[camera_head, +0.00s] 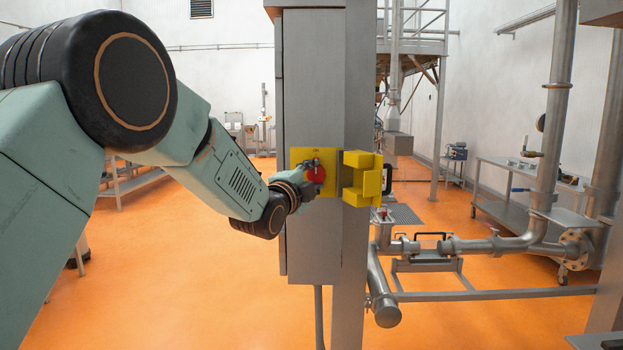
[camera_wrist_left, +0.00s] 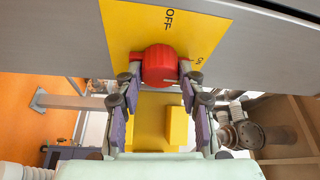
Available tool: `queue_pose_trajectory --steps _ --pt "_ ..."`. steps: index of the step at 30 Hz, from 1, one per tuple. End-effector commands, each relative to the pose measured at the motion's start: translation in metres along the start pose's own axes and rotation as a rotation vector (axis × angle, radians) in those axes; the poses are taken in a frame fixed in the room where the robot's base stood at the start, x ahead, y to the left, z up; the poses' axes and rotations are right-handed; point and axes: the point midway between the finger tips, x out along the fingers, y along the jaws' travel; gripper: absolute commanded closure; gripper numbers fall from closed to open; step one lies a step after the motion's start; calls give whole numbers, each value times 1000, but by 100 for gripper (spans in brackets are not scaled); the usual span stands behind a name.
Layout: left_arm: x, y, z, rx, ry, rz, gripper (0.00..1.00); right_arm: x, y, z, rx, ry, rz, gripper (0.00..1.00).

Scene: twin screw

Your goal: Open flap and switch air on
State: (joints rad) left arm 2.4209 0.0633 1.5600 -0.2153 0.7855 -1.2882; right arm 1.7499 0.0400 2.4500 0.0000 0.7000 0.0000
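A yellow switch plate (camera_head: 300,156) with a red knob (camera_head: 316,175) is on the front of a grey cabinet. The yellow flap (camera_head: 362,178) stands open to the right of the plate. My left gripper (camera_head: 306,188) reaches the knob from the lower left. In the left wrist view, the red knob (camera_wrist_left: 160,65) sits between the two fingertips (camera_wrist_left: 160,80), which appear to touch its sides. The plate there (camera_wrist_left: 205,30) reads OFF above the knob and ON to its right. The flap (camera_wrist_left: 155,125) shows between the fingers. My right gripper is not in view.
The tall grey cabinet (camera_head: 312,90) adjoins a grey post (camera_head: 356,90). Steel pipes (camera_head: 490,245) and a metal cart (camera_head: 520,200) are on the right. Open orange floor (camera_head: 190,270) lies to the left of the cabinet.

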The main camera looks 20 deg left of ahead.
Motion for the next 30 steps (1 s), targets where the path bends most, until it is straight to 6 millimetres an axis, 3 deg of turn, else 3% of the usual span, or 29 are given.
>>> queue_pose_trajectory --steps 8,19,30 --pt "0 0 0 1 1 0 38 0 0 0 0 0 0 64" --pt "-3 0 0 -1 0 0 38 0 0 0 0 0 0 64" --pt "-51 -1 0 -3 -1 0 38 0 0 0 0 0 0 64"
